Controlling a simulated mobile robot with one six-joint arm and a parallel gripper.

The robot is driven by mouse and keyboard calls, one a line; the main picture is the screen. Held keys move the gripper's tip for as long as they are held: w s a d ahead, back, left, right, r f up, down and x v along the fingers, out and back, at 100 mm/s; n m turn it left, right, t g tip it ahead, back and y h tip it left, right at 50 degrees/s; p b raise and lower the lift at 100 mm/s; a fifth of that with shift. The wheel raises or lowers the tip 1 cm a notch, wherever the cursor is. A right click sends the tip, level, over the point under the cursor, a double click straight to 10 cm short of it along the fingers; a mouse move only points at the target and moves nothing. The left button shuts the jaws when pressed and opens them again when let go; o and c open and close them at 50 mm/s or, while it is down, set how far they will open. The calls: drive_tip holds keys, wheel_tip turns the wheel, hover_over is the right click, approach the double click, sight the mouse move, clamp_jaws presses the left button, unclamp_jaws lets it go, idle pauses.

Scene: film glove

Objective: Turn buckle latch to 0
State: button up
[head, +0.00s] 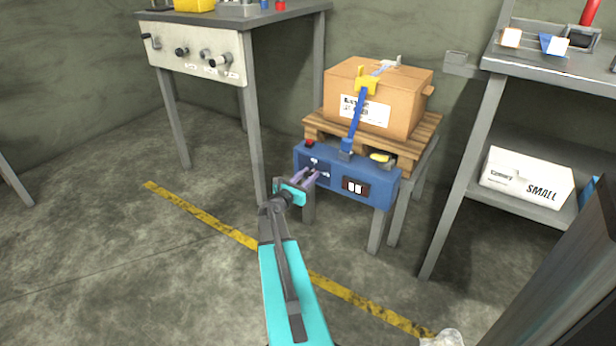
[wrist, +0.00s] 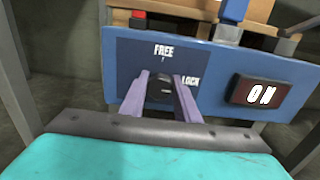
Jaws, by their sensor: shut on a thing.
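The dark latch knob (wrist: 160,90) is on the front of a blue panel (wrist: 212,62), with the labels FREE above it and LOCK to its right. My gripper (wrist: 160,80) has its two lilac fingers on either side of the knob and is shut on it. The head view also shows my gripper (head: 308,174) at the left half of the blue panel (head: 330,191). The fingers hide parts of the knob, so its exact pointing is hard to tell.
A cardboard box (head: 405,92) under a blue strap (head: 357,115) with a yellow buckle (head: 367,82) sits on a wooden pallet (head: 318,128) behind the panel. A red button (head: 309,143) is on the panel's top left. Grey tables stand left and right.

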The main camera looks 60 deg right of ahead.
drive_tip(key=shift+d+n, duration=0.1)
drive_tip(key=shift+n, duration=0.2)
drive_tip(key=shift+r+p, duration=0.1)
drive_tip(key=shift+p, duration=0.2)
drive_tip(key=shift+n+p, duration=0.6)
drive_tip(key=shift+n, duration=0.5)
drive_tip(key=n+p, duration=0.4)
drive_tip(key=n, duration=0.2)
drive_tip(key=shift+d+r, duration=0.1)
drive_tip(key=n+p, duration=0.3)
drive_tip(key=n, duration=0.1)
drive_tip(key=shift+n+p, duration=0.3)
drive_tip(key=shift+n, duration=0.1)
drive_tip(key=n+p, duration=0.3)
drive_tip(key=n, duration=0.1)
drive_tip(key=shift+f, duration=0.2)
drive_tip(key=o, duration=1.1)
drive_tip(key=shift+c, duration=0.2)
